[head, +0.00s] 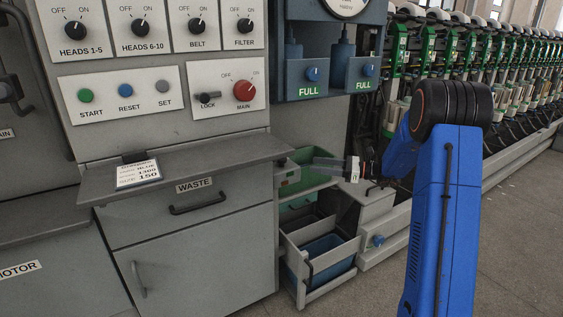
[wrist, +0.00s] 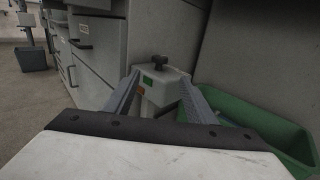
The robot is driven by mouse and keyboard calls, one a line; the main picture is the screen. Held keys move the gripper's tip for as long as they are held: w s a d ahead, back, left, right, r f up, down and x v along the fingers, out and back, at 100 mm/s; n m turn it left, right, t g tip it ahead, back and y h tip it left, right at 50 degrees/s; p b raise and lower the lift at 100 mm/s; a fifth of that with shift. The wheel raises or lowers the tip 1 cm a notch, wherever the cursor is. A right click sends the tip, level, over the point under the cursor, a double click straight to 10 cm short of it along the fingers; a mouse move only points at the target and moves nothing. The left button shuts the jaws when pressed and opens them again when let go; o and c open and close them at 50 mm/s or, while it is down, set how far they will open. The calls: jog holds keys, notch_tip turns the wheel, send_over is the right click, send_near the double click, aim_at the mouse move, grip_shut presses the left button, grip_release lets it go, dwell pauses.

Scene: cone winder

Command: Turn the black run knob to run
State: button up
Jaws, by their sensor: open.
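The black run knob (wrist: 158,63) shows in the wrist view, on top of a small grey box (wrist: 160,97) with a green patch and an orange patch on its face. I cannot read which setting the knob points to. In the head view I cannot make out the knob. My gripper (wrist: 160,76) is open and empty, with one finger on each side of the box in the picture. The knob appears beyond the fingertips, between them, apart from both. In the head view my gripper (head: 320,161) points left, beside the cabinet's right end.
A green bin (wrist: 255,128) lies close to the right finger; it also shows in the head view (head: 306,182). The waste cabinet (head: 190,225) and its shelf edge stand to the left. Open floor lies right of my arm.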

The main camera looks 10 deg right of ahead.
aim_at(282, 161)
jog(key=x, duration=1.5)
jog(key=shift+a, duration=0.1)
jog(key=shift+c, duration=0.6)
jog(key=c, duration=0.9)
